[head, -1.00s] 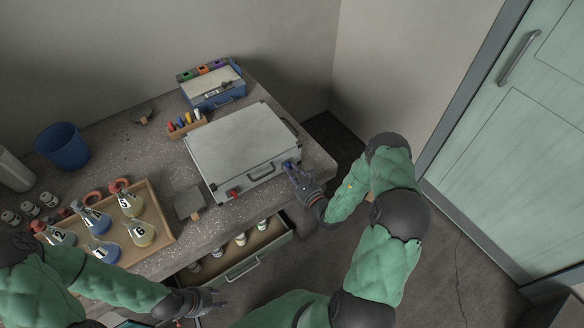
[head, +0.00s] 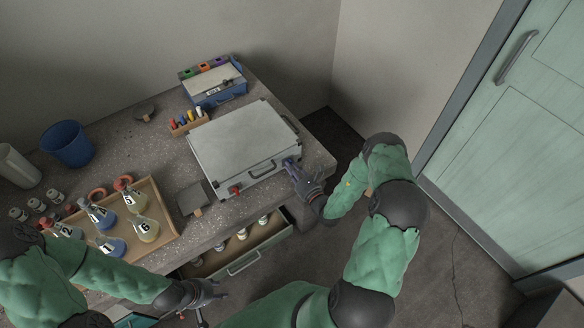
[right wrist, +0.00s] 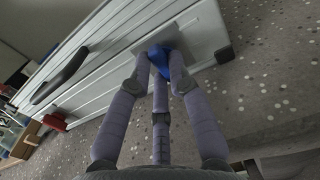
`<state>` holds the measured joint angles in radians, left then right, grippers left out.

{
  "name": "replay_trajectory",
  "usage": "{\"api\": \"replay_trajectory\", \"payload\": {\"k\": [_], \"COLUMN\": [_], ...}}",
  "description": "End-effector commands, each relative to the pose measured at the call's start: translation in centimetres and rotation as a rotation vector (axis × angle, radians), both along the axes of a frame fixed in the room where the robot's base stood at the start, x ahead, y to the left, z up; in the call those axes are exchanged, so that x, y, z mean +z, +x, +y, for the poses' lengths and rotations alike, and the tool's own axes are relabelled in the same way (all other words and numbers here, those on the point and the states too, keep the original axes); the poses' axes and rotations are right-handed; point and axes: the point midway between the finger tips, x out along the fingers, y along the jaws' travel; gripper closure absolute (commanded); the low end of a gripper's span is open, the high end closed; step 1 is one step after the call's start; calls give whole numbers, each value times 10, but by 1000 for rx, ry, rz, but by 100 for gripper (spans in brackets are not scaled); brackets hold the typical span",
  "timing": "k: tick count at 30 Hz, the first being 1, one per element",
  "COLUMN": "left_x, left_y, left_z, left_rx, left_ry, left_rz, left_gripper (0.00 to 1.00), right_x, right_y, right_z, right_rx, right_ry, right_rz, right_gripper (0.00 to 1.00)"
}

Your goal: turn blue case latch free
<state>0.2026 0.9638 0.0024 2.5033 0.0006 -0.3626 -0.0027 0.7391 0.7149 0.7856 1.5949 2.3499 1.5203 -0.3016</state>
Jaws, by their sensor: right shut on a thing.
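The silver case (head: 240,140) lies closed on the bench, its front side toward me, with a dark handle (head: 262,168) in the middle. A red latch (head: 235,190) sits at the left of that side. The blue latch (right wrist: 160,60) is at the right and shows between my fingers in the right wrist view. My right gripper (head: 292,166) is shut on the blue latch, and its fingers (right wrist: 160,68) hide part of it. How far the latch is turned cannot be told. My left gripper (head: 217,291) hangs in front of the bench, away from the case; its fingers look spread.
An open drawer (head: 243,262) with jars juts out below the case. A wooden tray of flasks (head: 170,235) stands at the left. A blue box (head: 215,88) and a marker rack (head: 187,122) stand behind the case. A dark flat block (head: 193,198) lies left of it.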

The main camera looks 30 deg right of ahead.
Motion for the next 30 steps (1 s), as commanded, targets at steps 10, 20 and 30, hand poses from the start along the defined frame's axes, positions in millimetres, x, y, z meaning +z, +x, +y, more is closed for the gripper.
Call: {"api": "replay_trajectory", "payload": {"k": [10,20,30], "left_x": [0,0,0], "left_y": [0,0,0], "left_z": [0,0,0], "left_rx": [0,0,0], "left_ry": [0,0,0], "left_rz": [0,0,0], "left_gripper": [60,60,60], "right_x": [-2,-1,-1], "right_y": [-1,-1,-38], "right_z": [1,0,-4], "right_rx": [0,0,-4], "right_ry": [4,1,2], "right_rz": [5,2,4], "right_gripper": [64,56,56]}}
